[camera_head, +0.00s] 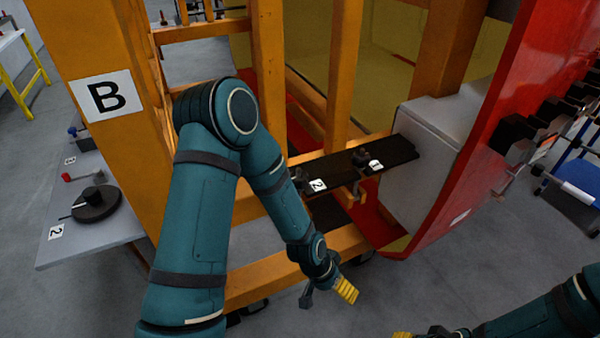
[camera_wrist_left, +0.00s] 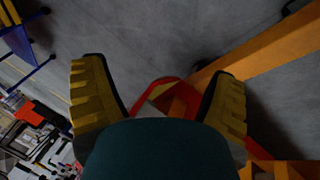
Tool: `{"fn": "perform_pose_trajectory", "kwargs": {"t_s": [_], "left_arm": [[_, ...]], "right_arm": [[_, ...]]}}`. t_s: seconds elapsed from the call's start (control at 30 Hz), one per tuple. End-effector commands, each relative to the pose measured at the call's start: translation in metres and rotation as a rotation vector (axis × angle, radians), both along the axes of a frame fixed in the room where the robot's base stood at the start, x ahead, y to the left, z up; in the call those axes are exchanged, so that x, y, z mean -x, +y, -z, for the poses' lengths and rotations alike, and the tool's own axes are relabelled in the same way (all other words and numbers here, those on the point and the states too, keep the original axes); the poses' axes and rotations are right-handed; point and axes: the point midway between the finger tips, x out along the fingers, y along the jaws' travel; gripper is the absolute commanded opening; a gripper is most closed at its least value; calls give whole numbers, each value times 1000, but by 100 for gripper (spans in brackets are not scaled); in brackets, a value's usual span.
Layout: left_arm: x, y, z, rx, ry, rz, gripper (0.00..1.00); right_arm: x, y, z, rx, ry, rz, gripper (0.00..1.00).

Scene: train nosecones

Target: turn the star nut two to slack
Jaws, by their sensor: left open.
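A dark bar (camera_head: 337,176) spans from the orange frame to the grey block by the red shell. It carries a white label 2 (camera_head: 317,185), with a dark knob, likely star nut two (camera_head: 299,178), just left of it, partly hidden by my left arm. Another black knob (camera_head: 361,157) sits farther right beside a second label. My left gripper (camera_head: 345,290) is below and in front of the bar, apart from both knobs. In the left wrist view its yellow-padded fingers (camera_wrist_left: 160,95) are spread and empty. My right gripper (camera_head: 403,335) is cut off at the bottom edge.
Orange posts and beams (camera_head: 345,75) surround the bar. The curved red shell (camera_head: 480,140) stands on the right, with several dark fittings along it. A grey side table (camera_head: 110,235) with a black disc (camera_head: 96,204) is at left. Grey floor lies open at front right.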

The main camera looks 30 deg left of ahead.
Motion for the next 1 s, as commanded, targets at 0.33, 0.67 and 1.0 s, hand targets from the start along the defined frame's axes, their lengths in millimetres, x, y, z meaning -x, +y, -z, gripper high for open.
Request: {"fn": "perform_pose_trajectory", "kwargs": {"t_s": [0.33, 0.67, 1.0], "left_arm": [[-129, 84, -169, -222, -159, 752, 86], [-160, 166, -306, -390, -112, 1153, 86], [-159, 175, -292, -399, -94, 1194, 86]], "right_arm": [[-2, -2, -54, -6, -10, 5, 47], [-4, -4, -78, -9, -13, 8, 47], [-4, -4, -78, -9, -14, 9, 47]]}}
